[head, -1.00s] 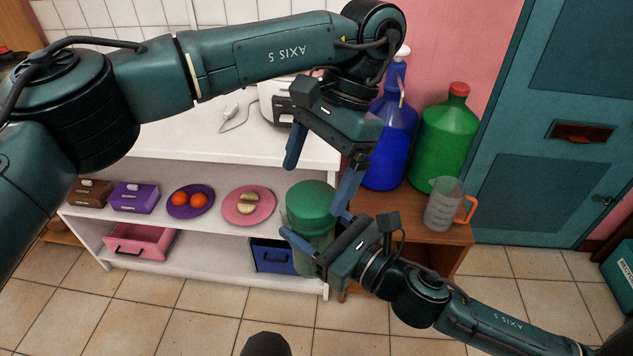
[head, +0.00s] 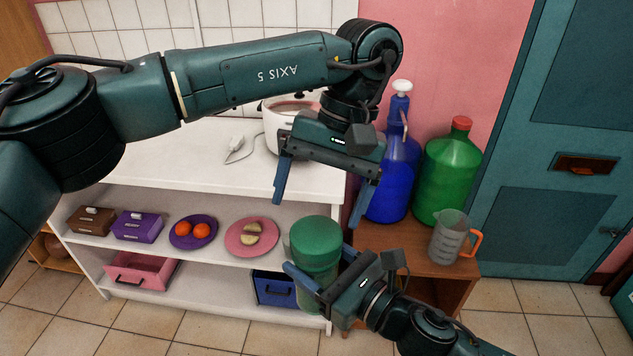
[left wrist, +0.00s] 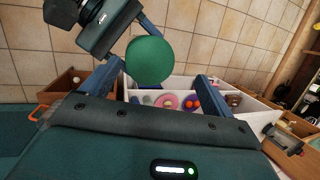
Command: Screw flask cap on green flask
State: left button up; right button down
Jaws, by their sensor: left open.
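The green flask (head: 316,276) has a translucent light-green body and stands upright between the fingers of my right gripper (head: 323,273). The wide, darker green flask cap (head: 315,236) sits on top of the flask; I cannot tell how tightly. The cap shows from above as a round green disc (left wrist: 150,60) in the left wrist view. My left gripper (head: 319,207) is open and empty, above the cap, with one blue finger out to each side. It is apart from the cap. The left wrist view shows its fingers spread (left wrist: 158,82), with the cap beyond them.
A white shelf (head: 210,165) holds drawers, a purple plate (head: 180,238) with oranges and a pink plate (head: 237,243). A brown cabinet (head: 395,238) at right bears a blue bottle (head: 390,190), a red-capped green jug (head: 445,180) and a measuring jug (head: 447,240). The floor in front is clear.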

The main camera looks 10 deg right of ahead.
pick_arm(q)
jog(key=n, duration=0.6)
jog(key=shift+r+n+h, duration=0.2)
jog(key=shift+n+h, duration=0.1)
jog(key=shift+n, duration=0.1)
jog(key=n, duration=0.4)
jog(key=shift+a+r+t, duration=0.1)
jog(key=shift+t, duration=0.2)
jog(key=n, duration=0.4)
jog(key=shift+r+h, duration=0.15)
jog(key=shift+h, duration=0.25)
jog(key=n, duration=0.4)
jog(key=shift+r+n, duration=0.15)
jog(key=shift+n, duration=0.25)
jog(key=n, duration=0.4)
jog(key=shift+r+t+h, duration=0.15)
jog(key=shift+t+h, duration=0.15)
jog(key=shift+h, duration=0.1)
jog(key=n, duration=0.4)
jog(key=shift+s+a+r, duration=0.1)
jog(key=shift+r, duration=0.1)
jog(key=n, duration=0.4)
jog(key=shift+s+r+h, duration=0.1)
jog(key=shift+r+h, duration=0.05)
jog(key=shift+h, duration=0.25)
jog(key=n, duration=0.4)
jog(key=shift+r+n+t, duration=0.25)
jog(key=shift+n+t, duration=0.05)
jog(key=shift+n, duration=0.1)
jog(key=shift+f, duration=0.1)
